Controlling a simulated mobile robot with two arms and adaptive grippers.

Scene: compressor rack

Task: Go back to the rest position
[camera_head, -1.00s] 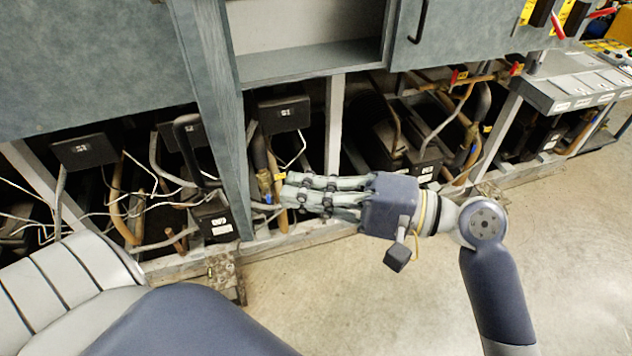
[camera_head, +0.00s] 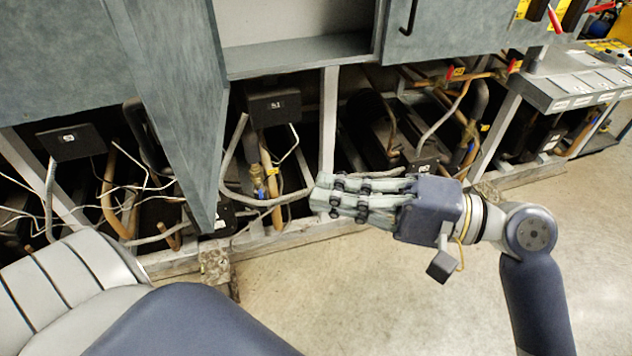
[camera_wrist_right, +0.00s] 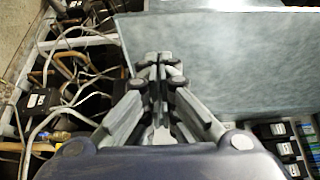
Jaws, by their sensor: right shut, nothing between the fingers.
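My right gripper (camera_head: 318,194) is shut and empty in the head view. Its fingers point left, in front of the lower frame of the compressor rack (camera_head: 328,130). In the right wrist view the shut fingertips (camera_wrist_right: 160,58) meet in the middle, with nothing between them. A grey-blue cabinet door (camera_head: 180,100) stands swung open to the left of the right gripper, apart from it in the head view. My left gripper is not in view.
Black compressor boxes (camera_head: 274,105), copper pipes and loose white wires fill the lower rack. An open shelf (camera_head: 300,55) is above. A grey panel ledge (camera_head: 575,90) juts out at the right. The concrete floor (camera_head: 400,310) in front is clear.

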